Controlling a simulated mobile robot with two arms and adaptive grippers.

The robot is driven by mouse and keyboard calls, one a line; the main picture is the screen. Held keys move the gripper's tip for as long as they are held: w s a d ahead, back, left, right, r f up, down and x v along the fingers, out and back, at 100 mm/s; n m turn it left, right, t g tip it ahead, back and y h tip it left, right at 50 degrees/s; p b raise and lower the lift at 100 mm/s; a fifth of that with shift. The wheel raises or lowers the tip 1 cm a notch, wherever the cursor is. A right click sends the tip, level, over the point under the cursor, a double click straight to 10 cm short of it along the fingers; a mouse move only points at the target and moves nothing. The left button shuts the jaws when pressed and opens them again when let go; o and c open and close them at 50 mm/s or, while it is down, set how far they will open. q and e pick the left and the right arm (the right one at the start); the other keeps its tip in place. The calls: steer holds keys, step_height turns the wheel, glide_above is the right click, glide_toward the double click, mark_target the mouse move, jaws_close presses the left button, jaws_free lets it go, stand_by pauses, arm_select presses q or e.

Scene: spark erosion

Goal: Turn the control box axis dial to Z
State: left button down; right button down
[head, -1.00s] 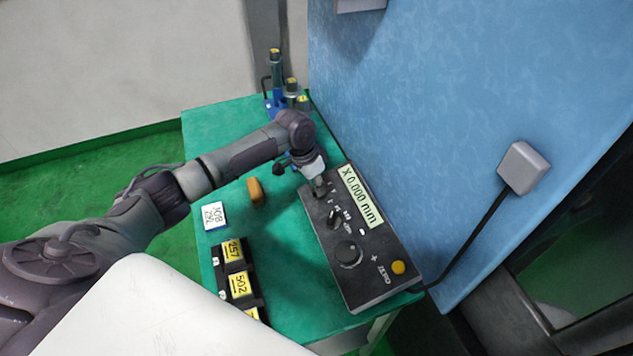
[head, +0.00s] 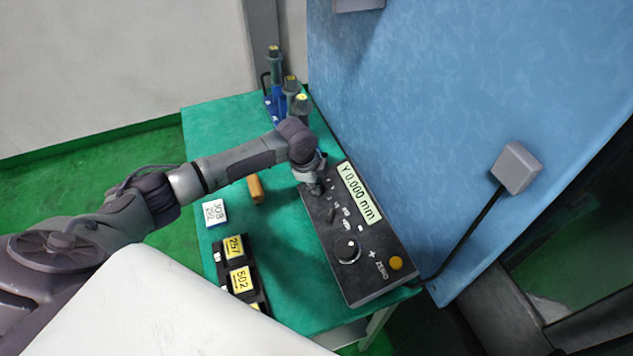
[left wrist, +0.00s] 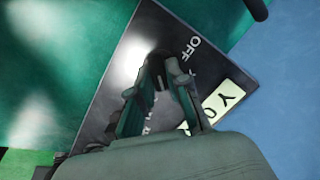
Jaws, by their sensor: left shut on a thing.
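The black control box (head: 372,284) lies on the green table, its display (head: 358,191) reading "Y 0.000 mm". My left gripper (head: 315,188) points down at the far end of the box and is shut on the axis dial, which the fingers mostly hide. In the left wrist view, the fingers (left wrist: 160,68) are over the box face (left wrist: 140,48), near the printed "OFF". The dial's pointer direction cannot be made out. The display (left wrist: 218,104) also shows "Y" there. My right gripper is not in view.
The green table (head: 290,250) also holds an orange block (head: 255,188), a "JOB" block (head: 215,213), a black rack with yellow labels (head: 240,279) and several labelled holders (head: 275,75) at the back. A larger knob (head: 347,251) and yellow button (head: 396,263) are nearer on the box.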

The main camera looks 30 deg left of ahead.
arm_select(q)
steer(key=m, duration=0.5)
steer(key=shift+s+t, duration=0.1)
steer(key=shift+t, duration=0.3)
steer(key=shift+m, duration=0.3)
steer(key=c, duration=1.1)
jaws_free()
steer(key=v, duration=1.2)
steer(key=shift+s, duration=0.1)
